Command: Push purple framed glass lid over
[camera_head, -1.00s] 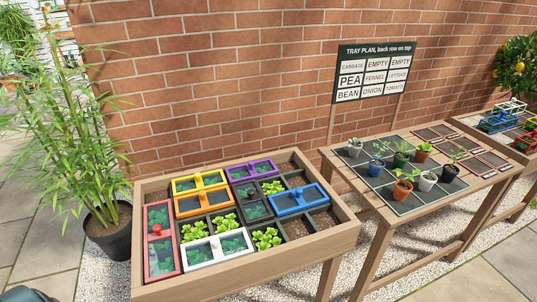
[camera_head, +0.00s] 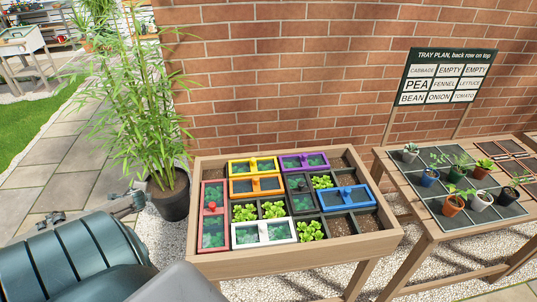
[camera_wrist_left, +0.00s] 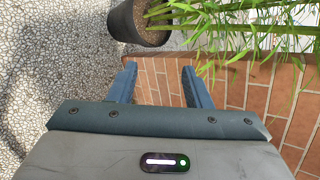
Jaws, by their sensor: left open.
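The purple framed glass lid (camera_head: 290,162) lies at the back of the wooden planter box (camera_head: 325,256), right of the yellow lid and behind a dark-framed lid. A small knob stands on its middle. My left gripper (camera_head: 129,204) is in the head view, left of the planter and beside the black plant pot, well away from the purple lid. In the left wrist view my left gripper (camera_wrist_left: 160,84) is open, with nothing between its fingers. My right gripper is not in view.
Yellow (camera_head: 239,166), orange (camera_head: 243,186), red (camera_head: 202,229), white (camera_head: 264,244) and blue (camera_head: 346,204) lids lie in the planter around lettuces. A potted bamboo (camera_head: 168,195) stands left of it. A seedling table (camera_head: 440,226) is at right, a brick wall behind.

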